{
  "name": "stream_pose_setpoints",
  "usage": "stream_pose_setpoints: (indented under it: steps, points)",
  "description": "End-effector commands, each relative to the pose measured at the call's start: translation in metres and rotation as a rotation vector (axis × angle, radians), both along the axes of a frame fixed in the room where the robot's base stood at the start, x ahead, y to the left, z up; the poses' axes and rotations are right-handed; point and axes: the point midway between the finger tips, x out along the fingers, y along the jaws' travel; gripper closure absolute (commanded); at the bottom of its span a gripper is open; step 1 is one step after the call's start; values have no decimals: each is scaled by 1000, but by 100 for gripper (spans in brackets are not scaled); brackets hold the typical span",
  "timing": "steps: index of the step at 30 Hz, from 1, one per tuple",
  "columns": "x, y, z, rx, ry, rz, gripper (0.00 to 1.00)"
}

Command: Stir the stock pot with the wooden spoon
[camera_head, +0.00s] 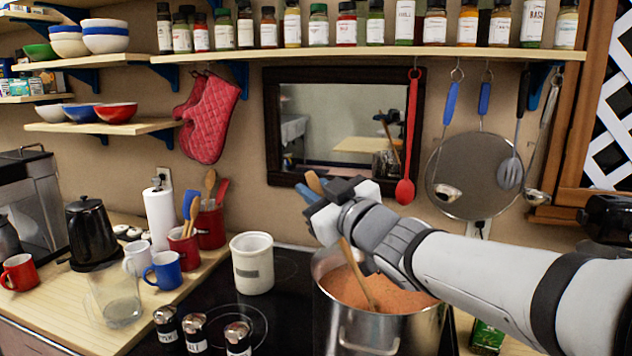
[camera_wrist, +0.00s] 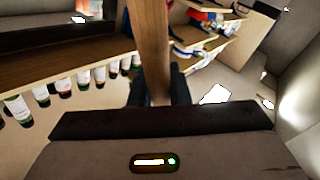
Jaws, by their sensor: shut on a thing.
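The large steel stock pot (camera_head: 368,332) stands on the black stove in the head view, filled with reddish-brown stock (camera_head: 395,293). My gripper (camera_head: 322,194) is above the pot's left side, shut on the wooden spoon (camera_head: 356,270). The spoon tilts, its top end above the jaws and its lower end down in the stock, where its tip is hidden. In the wrist view the spoon's handle (camera_wrist: 151,50) runs upward between the two dark fingers (camera_wrist: 160,90). My arm covers the pot's right rear rim.
A cream crock (camera_head: 252,264) stands on the stove left of the pot. Several spice jars (camera_head: 195,333) stand at the stove's front left. Red utensil holders (camera_head: 209,225) and mugs (camera_head: 165,271) are farther left. Utensils, including a red spoon (camera_head: 405,192), hang on the wall behind.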

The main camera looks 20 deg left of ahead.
Motion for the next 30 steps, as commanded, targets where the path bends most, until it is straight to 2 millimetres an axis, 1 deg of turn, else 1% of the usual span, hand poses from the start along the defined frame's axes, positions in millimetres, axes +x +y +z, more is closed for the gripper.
stream_pose_setpoints:
  steps: [1,6,12,16,21,30]
  points:
    - [3,-6,3,0,2,-2,100]
    - [11,-23,3,-1,1,-3,100]
    - [32,-29,1,-1,2,-2,100]
    - [42,-32,1,0,1,0,100]
    - [47,-34,1,0,0,0,100]
    - [47,-34,0,0,0,1,100]
